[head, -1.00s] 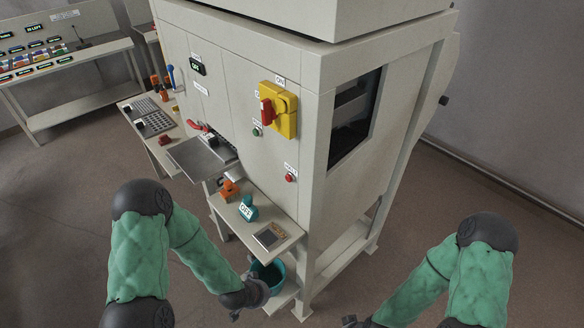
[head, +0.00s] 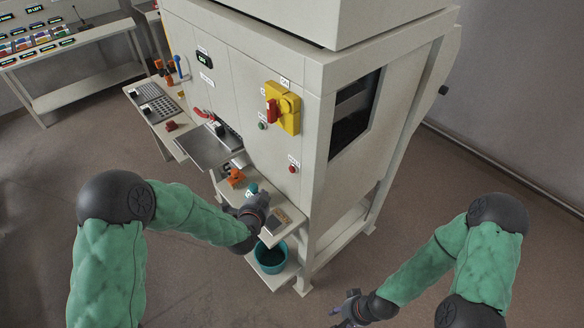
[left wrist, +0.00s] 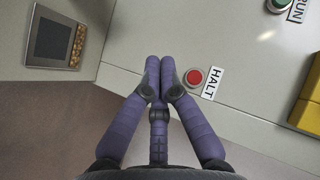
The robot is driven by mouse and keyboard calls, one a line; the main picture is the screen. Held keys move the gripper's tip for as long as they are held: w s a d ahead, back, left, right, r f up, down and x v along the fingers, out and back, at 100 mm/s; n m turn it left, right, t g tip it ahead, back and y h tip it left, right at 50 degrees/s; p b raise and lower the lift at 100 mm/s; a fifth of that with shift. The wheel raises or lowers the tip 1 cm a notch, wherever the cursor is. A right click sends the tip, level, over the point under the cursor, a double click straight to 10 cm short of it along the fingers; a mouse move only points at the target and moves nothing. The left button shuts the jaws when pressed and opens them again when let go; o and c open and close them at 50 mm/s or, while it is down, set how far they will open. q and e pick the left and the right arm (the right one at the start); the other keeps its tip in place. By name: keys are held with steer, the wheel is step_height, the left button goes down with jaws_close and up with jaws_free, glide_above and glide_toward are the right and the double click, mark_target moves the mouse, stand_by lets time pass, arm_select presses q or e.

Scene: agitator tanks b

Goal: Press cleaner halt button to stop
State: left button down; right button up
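The red halt button (head: 292,169) sits on the machine's front panel near its right edge. In the left wrist view the halt button (left wrist: 195,77) is a red disc in a pale ring beside a HALT label (left wrist: 213,84). My left gripper (head: 258,205) is over the small shelf, below and left of the button. In the left wrist view its purple fingertips (left wrist: 160,64) are together with nothing between them, just left of the button; contact cannot be told. My right gripper (head: 346,306) hangs low at the right, away from the machine; its finger gap is unclear.
A green RUN button (head: 262,125) and a yellow switch with a red handle (head: 283,108) are above on the panel. A shelf with an orange item (head: 235,177) juts out below. A teal bucket (head: 271,258) stands under it. Floor at right is clear.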

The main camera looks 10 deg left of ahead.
mark_target(292, 169)
arm_select(q)
steer(key=shift+w+a+r+m+t, duration=0.1)
steer(key=shift+w+r+m+t, duration=0.1)
steer(key=shift+r, duration=0.4)
steer(key=shift+w+a+r+m+t, duration=0.1)
steer(key=shift+w+r+m+t, duration=0.1)
steer(key=shift+r, duration=0.35)
steer(key=w+d, duration=0.5)
steer(key=w, duration=0.2)
steer(key=shift+d, duration=0.25)
steer(key=shift+d, duration=0.1)
stand_by(0.9)
steer(key=shift+w+d, duration=0.2)
steer(key=shift+w, duration=0.1)
steer(key=shift+w+d, duration=0.25)
steer(key=shift+w, duration=0.1)
stand_by(0.8)
steer(key=shift+s+a, duration=0.1)
stand_by(0.4)
steer(key=shift+s+a, duration=0.45)
steer(key=shift+s, duration=0.15)
